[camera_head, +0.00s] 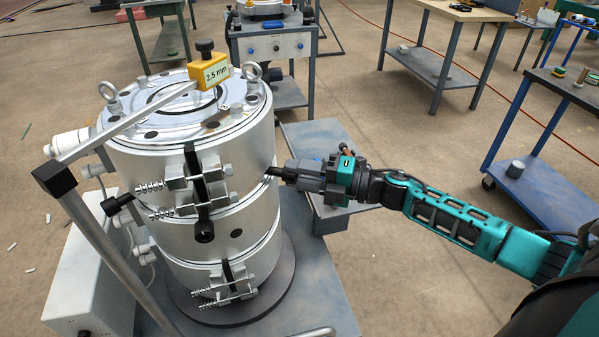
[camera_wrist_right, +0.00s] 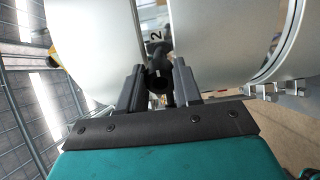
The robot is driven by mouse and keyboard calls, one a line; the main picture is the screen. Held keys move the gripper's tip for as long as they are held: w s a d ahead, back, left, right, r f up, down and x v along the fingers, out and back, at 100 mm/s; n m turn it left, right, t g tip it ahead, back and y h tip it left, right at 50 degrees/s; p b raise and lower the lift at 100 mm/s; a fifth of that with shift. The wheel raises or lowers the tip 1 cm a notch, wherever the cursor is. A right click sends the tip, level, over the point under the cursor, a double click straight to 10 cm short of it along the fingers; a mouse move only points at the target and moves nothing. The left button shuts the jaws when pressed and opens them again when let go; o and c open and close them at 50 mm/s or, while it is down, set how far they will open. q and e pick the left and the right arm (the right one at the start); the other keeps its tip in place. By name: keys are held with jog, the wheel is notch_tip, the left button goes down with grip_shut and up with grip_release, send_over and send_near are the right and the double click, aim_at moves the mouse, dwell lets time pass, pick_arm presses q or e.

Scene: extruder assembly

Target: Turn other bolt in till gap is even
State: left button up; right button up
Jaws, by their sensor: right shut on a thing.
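The silver extruder barrel (camera_head: 240,155) stands upright in stacked sections, with a thin seam between upper and middle sections. My right gripper (camera_head: 283,172) is at the barrel's right side by this seam. In the right wrist view its fingers (camera_wrist_right: 158,88) are shut on a black bolt (camera_wrist_right: 158,79) that stands between two silver sections. A tag reading "2" shows behind the bolt. Another black bolt (camera_head: 204,231) is at the front and another (camera_head: 117,203) at the left side. A yellow block marked "2.5 mm" (camera_head: 215,74) sits above the top flange. My left gripper is not in view.
Clamps with springs (camera_head: 185,184) stick out at the barrel's front. A grey bar with a black joint (camera_head: 55,178) crosses at the left, near a white box (camera_head: 92,275). Workbenches (camera_head: 455,20) and a blue cart (camera_head: 550,130) stand behind and to the right.

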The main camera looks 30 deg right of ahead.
jog(key=o, duration=1)
jog(key=shift+o, duration=0.2)
jog(key=v, duration=1.3)
jog(key=shift+a, duration=0.1)
jog(key=s+a+f+m+h, duration=0.4)
jog(key=a+f+m, duration=0.4)
jog(key=m, duration=0.4)
jog(key=s+a+f+m+g+h, duration=0.1)
jog(key=s+a+f+m+h, duration=0.3)
jog(key=a+f+m, duration=0.5)
jog(key=f+m+h, duration=0.1)
jog(key=m+h, duration=0.1)
jog(key=m, duration=0.1)
jog(key=shift+s+a+f+m+g+h, duration=0.25)
jog(key=shift+s+m+g+h, duration=0.05)
jog(key=shift+s, duration=0.1)
